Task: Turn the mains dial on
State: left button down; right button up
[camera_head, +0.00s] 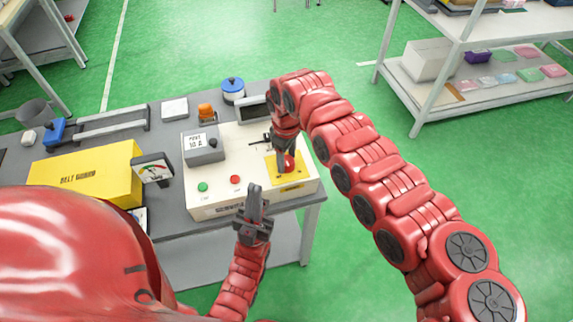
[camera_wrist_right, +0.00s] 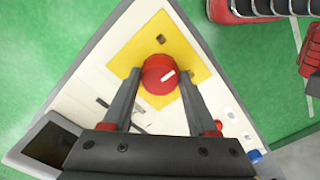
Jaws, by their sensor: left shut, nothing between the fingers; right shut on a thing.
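The mains dial (camera_wrist_right: 157,73) is a round red knob with a white pointer mark, set on a yellow plate (camera_wrist_right: 184,42) on the cream control box (camera_head: 227,163). My right gripper (camera_wrist_right: 157,80) is shut on the dial, one finger on each side. In the head view it comes down from above onto the dial (camera_head: 288,163), hiding part of it. My left gripper (camera_head: 253,190) is shut and empty, in front of the box's front face.
A green button (camera_head: 202,187) and a red button (camera_head: 235,180) sit on the box top, with a grey unit (camera_head: 203,146) behind. A yellow belt guard (camera_head: 88,174) and gauge (camera_head: 153,169) stand to the left. A shelf rack (camera_head: 450,65) stands at the right over green floor.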

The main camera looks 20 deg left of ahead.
jog(key=n+b, duration=0.5)
jog(key=shift+f+b, duration=0.2)
jog(key=shift+b, duration=0.15)
jog(key=shift+r+n+b, duration=0.2)
jog(key=shift+n+b, duration=1.1)
jog(key=shift+n, duration=0.7)
jog(key=o, duration=1.4)
jog(key=shift+r, duration=0.15)
notch_tip(320, 180, up, 11)
jog(key=b, duration=0.1)
notch_tip(320, 180, up, 6)
jog(key=p, duration=0.6)
send_over(286, 160)
jog(key=shift+r, duration=0.1)
